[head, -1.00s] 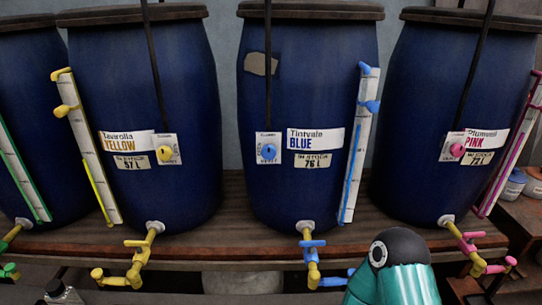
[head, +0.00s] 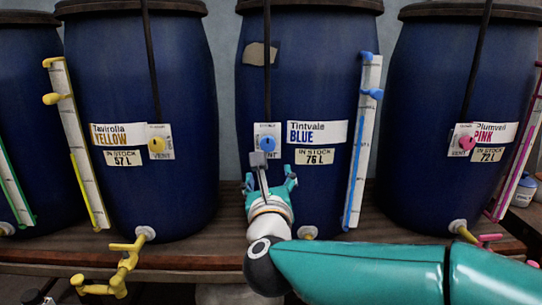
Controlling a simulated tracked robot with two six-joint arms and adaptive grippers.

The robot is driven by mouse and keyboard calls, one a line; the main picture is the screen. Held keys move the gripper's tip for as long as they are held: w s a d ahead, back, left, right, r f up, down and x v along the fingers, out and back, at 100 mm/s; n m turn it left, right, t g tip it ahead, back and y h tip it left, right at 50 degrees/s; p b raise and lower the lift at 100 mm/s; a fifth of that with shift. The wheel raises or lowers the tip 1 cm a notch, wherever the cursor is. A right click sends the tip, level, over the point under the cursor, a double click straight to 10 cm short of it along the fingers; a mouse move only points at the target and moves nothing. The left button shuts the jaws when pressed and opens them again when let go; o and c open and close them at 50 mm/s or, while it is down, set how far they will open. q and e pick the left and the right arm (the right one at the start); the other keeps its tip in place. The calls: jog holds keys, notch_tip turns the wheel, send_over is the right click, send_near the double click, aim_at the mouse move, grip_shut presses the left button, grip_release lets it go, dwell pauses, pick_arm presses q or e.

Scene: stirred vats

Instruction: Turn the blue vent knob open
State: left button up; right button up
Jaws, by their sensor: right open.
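The blue vent knob (head: 268,144) is a small round knob on a white plate on the front of the middle vat (head: 320,200), left of its label reading Tintvale BLUE (head: 317,133). My right gripper (head: 268,180) is open in front of this vat, just below the knob, with its teal fingers spread to either side. A grey part of the gripper reaches up to the plate's lower edge and hides some of the plate. I cannot tell whether it touches. My left gripper is not in view.
A yellow vent knob (head: 157,145) is on the vat to the left and a pink one (head: 467,143) on the vat to the right. A sight gauge (head: 362,150) with blue fittings stands right of the blue label. Yellow tap pipes (head: 122,270) stick out at the lower left.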

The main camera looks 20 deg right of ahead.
aim_at(269, 146)
jog(key=p+x, duration=0.4)
jog(key=x, duration=1.2)
jog(key=shift+w+d+f, duration=0.1)
jog(key=shift+w, duration=0.2)
jog(key=c, duration=1)
jog(key=shift+d, duration=0.2)
jog(key=shift+c, duration=0.7)
